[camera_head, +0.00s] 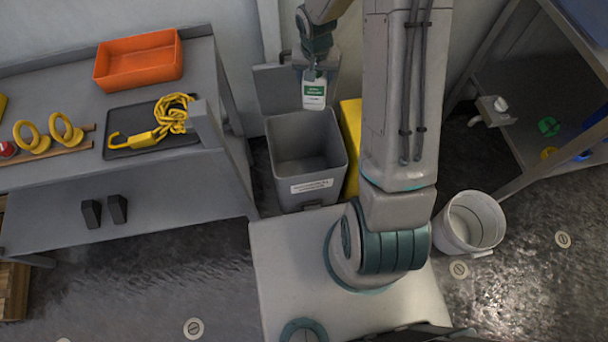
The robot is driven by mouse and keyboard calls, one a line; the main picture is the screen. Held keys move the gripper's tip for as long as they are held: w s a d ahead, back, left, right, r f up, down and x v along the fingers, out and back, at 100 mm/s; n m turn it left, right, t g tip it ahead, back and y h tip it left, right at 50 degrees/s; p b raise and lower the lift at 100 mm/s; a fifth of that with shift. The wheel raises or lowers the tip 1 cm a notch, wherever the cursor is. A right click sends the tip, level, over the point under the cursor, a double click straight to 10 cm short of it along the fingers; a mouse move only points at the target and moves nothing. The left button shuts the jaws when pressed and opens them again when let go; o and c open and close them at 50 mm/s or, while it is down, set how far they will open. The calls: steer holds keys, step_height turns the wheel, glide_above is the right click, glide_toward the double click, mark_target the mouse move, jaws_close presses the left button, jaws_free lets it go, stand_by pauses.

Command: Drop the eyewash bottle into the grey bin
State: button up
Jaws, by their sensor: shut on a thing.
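The eyewash bottle (314,94) is white with a green label. My gripper (309,74) is shut on its top and holds it about upright. In the picture the bottle hangs above the right rear part of the grey bin (303,192). The bin stands on the floor, open at the top, with a white label on its front. Its inside looks empty where I can see it. The raised lid (280,90) stands behind the opening, partly hidden by the gripper and bottle. The exact height of the bottle over the rim is hard to tell.
A yellow bin (351,130) stands close on the right of the grey bin, partly hidden by my arm. A grey workbench (60,95) on the left holds an orange tray (138,61) and yellow rope (171,115). A white bucket (468,222) stands at right.

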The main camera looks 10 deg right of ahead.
steer(key=w+f+m+b, duration=0.3)
steer(key=f+m+b, duration=0.1)
steer(key=f+b, duration=2.2)
steer(key=shift+w+h+b, duration=0.2)
steer(key=shift+h+b, duration=0.1)
steer(key=shift+a, duration=0.1)
steer(key=o, duration=1.8)
steer(key=r+p, duration=0.1)
steer(key=r, duration=0.3)
steer(key=s+r+p, duration=0.1)
steer(key=r+p, duration=0.1)
steer(key=r, duration=0.3)
steer(key=a+r+p, duration=0.1)
steer(key=r, duration=0.3)
steer(key=shift+s+a+r, duration=0.1)
steer(key=shift+s+r, duration=0.25)
